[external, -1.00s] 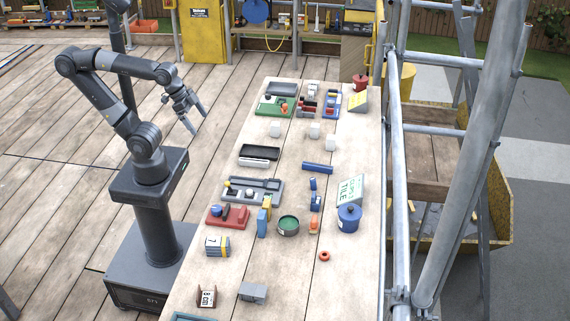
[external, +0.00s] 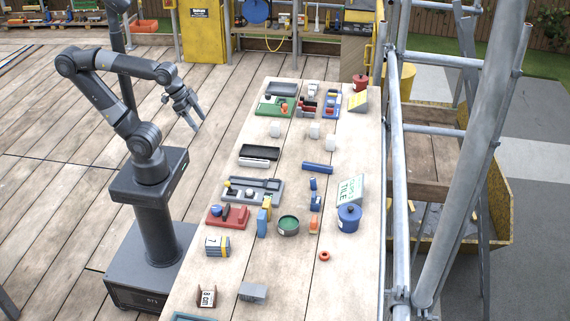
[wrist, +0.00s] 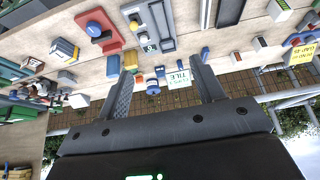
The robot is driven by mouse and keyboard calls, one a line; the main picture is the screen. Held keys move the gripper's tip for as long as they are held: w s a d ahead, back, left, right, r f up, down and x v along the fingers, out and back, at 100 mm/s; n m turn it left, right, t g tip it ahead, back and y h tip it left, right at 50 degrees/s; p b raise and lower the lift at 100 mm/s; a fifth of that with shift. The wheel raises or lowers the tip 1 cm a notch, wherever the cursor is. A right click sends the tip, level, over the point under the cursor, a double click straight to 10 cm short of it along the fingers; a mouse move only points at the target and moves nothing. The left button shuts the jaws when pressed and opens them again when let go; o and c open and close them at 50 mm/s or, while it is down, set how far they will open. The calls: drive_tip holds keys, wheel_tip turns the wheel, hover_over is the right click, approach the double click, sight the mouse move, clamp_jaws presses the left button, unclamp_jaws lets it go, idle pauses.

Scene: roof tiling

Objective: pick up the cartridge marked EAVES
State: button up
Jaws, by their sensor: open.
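My gripper (external: 187,108) is open and empty, raised over the deck to the left of the bench. Its two spread fingers also show in the wrist view (wrist: 161,72), with the bench beyond them. I can read the word EAVES on nothing in either view, so I cannot tell which piece is that cartridge. Several small coloured pieces lie on the bench (external: 285,268): a blue bar (external: 317,168), an orange piece (external: 314,225), a yellow and blue upright piece (external: 264,216) and a striped block (external: 217,246). Any lettering on them is too small to read.
A grey tray (external: 270,199), a red tray (external: 240,217), a green round tin (external: 288,225), a blue pot (external: 349,219) and a sign with TILE on it (external: 352,189) stand on the bench. Green and blue trays lie at its far end. Scaffold poles (external: 395,160) line its right side.

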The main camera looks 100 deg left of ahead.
drive_tip(key=w+a+r+g, duration=0.1)
drive_tip(key=w+a+g, duration=0.1)
drive_tip(key=w+a, duration=0.65)
drive_tip(key=g, duration=0.4)
hover_over(275, 123)
drive_tip(key=f, duration=1.6)
drive_tip(key=shift+d+f, duration=0.15)
drive_tip(key=shift+d, duration=0.1)
drive_tip(key=shift+a+f, duration=0.15)
drive_tip(key=shift+f, duration=0.2)
wheel_tip(275, 123, down, 10)
drive_tip(key=shift+w+f, duration=0.1)
drive_tip(key=c, duration=1.1)
